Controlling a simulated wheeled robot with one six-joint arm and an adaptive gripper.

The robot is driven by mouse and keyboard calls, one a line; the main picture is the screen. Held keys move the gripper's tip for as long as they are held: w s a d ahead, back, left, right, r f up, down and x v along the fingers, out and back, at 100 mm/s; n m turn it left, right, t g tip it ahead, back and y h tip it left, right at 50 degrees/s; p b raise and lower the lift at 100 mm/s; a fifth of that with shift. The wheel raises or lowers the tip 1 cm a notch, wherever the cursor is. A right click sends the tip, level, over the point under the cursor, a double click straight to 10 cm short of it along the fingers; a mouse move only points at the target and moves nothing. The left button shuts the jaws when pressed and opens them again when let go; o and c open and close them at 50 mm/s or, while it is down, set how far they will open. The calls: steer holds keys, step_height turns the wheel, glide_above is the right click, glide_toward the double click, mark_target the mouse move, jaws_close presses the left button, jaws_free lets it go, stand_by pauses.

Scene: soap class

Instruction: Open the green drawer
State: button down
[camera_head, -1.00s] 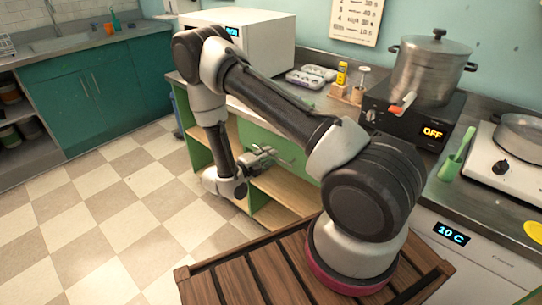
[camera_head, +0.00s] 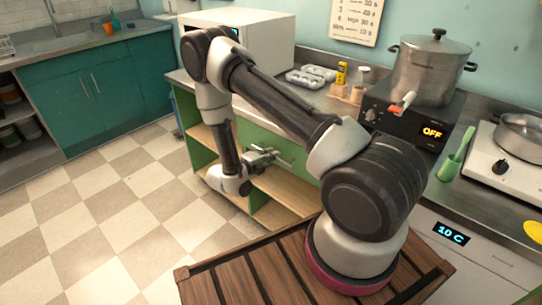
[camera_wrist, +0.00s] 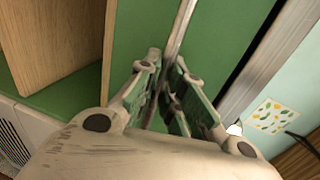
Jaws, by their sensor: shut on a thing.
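The green drawer (camera_head: 260,137) sits under the counter, partly hidden behind my arm. Its front looks flush with the cabinet in the head view. In the wrist view the green front (camera_wrist: 228,35) fills the upper middle, and a thin metal bar handle (camera_wrist: 183,25) runs along it. My gripper (camera_head: 272,157) is at the handle in the head view. In the wrist view my gripper (camera_wrist: 163,88) has one finger on each side of the bar and is shut on it. The grip point itself is partly hidden by the fingers.
Below the drawer are open wooden shelves (camera_head: 285,190) in a green frame. The counter above holds a white microwave (camera_head: 262,45), egg cartons (camera_head: 310,77) and a large pot (camera_head: 432,68) on a stove. The checkered floor (camera_head: 110,215) at left is clear.

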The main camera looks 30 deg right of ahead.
steer(key=f+v, duration=0.3)
steer(key=v, duration=1.4)
steer(key=a+f+v, duration=0.1)
steer(key=f+v, duration=0.2)
steer(key=v, duration=1.4)
steer(key=shift+s+a+f, duration=0.15)
steer(key=shift+s+f, duration=0.15)
steer(key=c, duration=1.5)
jaws_free()
steer(key=shift+a, duration=0.1)
steer(key=v, duration=1.1)
steer(key=shift+s+a+r, duration=0.15)
steer(key=shift+a, duration=0.25)
